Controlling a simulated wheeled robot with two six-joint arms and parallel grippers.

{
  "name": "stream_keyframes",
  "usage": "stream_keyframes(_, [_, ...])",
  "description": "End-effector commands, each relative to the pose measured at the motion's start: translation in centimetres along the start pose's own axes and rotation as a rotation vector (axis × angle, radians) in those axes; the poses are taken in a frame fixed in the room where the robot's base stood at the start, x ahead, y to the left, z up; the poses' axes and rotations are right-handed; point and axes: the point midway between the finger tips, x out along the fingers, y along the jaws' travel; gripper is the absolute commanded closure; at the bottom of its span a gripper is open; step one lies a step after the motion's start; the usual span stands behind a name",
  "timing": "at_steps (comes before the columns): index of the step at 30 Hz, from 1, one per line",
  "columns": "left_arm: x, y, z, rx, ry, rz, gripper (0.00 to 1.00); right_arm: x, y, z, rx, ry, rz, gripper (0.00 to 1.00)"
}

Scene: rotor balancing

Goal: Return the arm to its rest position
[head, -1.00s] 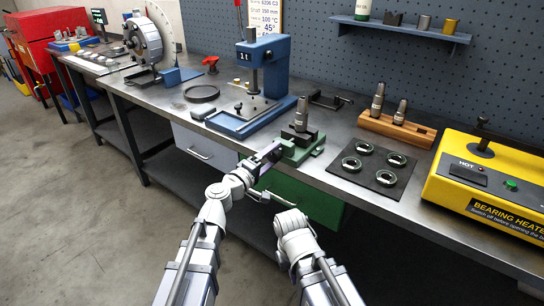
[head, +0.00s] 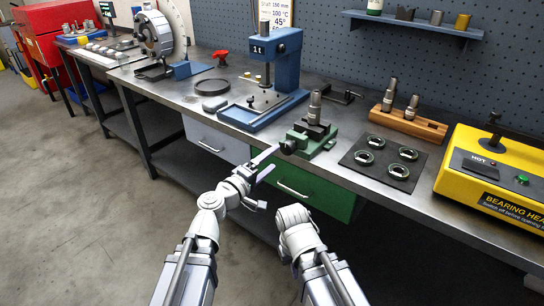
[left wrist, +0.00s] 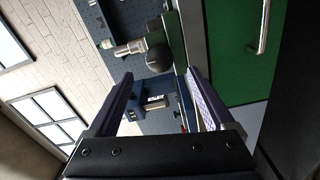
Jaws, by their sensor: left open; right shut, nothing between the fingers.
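My left gripper (head: 268,163) is open and empty, in front of the bench edge, to the left of and apart from the green vise (head: 316,142). A grey stepped shaft (head: 314,108) stands upright in the vise. In the left wrist view, my left gripper's (left wrist: 159,75) two fingers are spread with nothing between them. Beyond them show the vise's dark ball (left wrist: 160,58) and the shaft (left wrist: 128,48). My right arm comes up at the lower middle of the head view, folded at its wrist. Its fingers cannot be seen.
The bench front edge and green drawer (head: 310,192) with its handle lie close to my left gripper. On the bench are a blue press (head: 285,70), a dark mat (head: 372,178) with several rings, a wooden block (head: 425,124) and a yellow heater (head: 470,170). Floor at left is clear.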

Motion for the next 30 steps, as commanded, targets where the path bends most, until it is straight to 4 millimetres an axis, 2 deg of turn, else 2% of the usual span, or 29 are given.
stream_keyframes(12, [-0.1, 0.0, 0.1, 0.002, -0.003, -0.001, 0.14, 0.0, 0.0, 0.0, 0.0, 0.0, 0.0, 1.0])
stream_keyframes(17, [-0.2, -1.4, 1.6, 0.089, -0.082, -0.061, 0.14, 0.0, 0.0, 0.0, 0.0, 0.0, 0.0, 1.0])
stream_keyframes(20, [-0.8, -4.2, 3.5, 0.21, -0.203, -0.168, 0.14, 0.0, 0.0, 0.0, 0.0, 0.0, 0.0, 1.0])
stream_keyframes(23, [-2.5, -8.1, 5.2, 0.337, -0.345, -0.324, 0.14, 0.0, 0.0, 0.0, 0.0, 0.0, 0.0, 1.0])
stream_keyframes(26, [-5.2, -12.3, 5.9, 0.443, -0.477, -0.506, 0.14, 0.0, 0.0, 0.0, 0.0, 0.0, 0.0, 1.0])
stream_keyframes(30, [-10.0, -17.2, 5.3, 0.545, -0.621, -0.77, 0.14, 0.0, 0.0, 0.0, 0.0, 0.0, 0.0, 1.0])
